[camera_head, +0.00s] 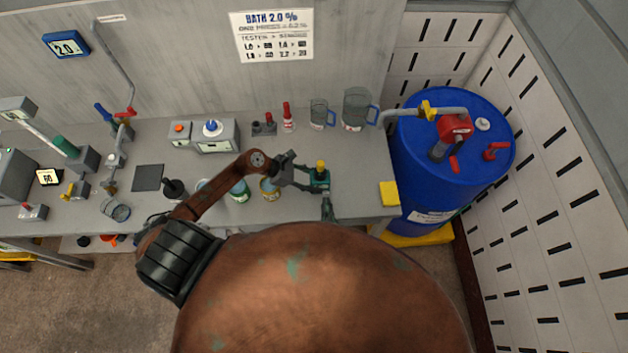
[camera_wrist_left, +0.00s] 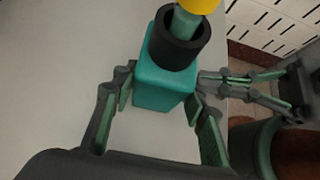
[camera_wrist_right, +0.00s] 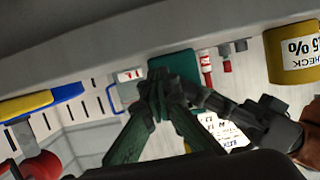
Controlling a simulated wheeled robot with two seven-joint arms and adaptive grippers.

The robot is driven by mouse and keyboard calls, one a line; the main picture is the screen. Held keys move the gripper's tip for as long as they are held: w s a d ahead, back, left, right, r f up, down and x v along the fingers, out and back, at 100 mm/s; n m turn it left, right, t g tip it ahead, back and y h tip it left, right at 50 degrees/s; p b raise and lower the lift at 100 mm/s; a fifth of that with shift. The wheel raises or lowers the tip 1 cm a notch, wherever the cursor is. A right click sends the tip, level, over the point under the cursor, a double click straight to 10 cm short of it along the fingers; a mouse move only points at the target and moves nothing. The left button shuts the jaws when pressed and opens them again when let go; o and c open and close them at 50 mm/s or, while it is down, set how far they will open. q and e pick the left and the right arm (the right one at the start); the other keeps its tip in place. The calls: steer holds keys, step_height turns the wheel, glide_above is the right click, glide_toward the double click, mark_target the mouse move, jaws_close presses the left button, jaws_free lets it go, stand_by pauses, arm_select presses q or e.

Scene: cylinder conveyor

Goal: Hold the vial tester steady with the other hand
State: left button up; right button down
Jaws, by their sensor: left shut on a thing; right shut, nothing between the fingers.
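The vial tester is a teal block (camera_head: 321,180) near the front of the bench, right of centre in the head view. A yellow-capped vial (camera_head: 320,165) stands in its black socket (camera_wrist_left: 179,42). My left gripper (camera_head: 308,180) is shut on the tester, with a finger on each side of its body (camera_wrist_left: 164,88) in the left wrist view. My right gripper (camera_head: 327,202) is shut and empty just in front of the tester. Its fingertips (camera_wrist_right: 160,80) overlap the teal body (camera_wrist_right: 176,66) in the right wrist view; I cannot tell whether they touch it.
Glass beakers (camera_head: 356,110), a red-capped bottle (camera_head: 288,117) and a grey two-button box (camera_head: 204,135) stand behind. A yellow pad (camera_head: 389,193) lies at the bench's right end, near a blue drum (camera_head: 455,150). Jars (camera_head: 240,190) stand by my left arm.

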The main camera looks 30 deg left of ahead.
mark_target(327, 219)
steer(key=shift+w+a, duration=0.45)
steer(key=shift+w, duration=0.3)
stand_by(0.8)
steer(key=shift+s+d, duration=0.55)
steer(key=shift+s, duration=0.3)
steer(key=shift+s+d, duration=0.5)
steer(key=shift+s, duration=0.4)
steer(key=shift+s+d, duration=0.55)
steer(key=shift+s, duration=0.3)
arm_select(q)
steer(key=o, duration=1.1)
steer(key=v, duration=1.2)
steer(key=shift+a, duration=0.15)
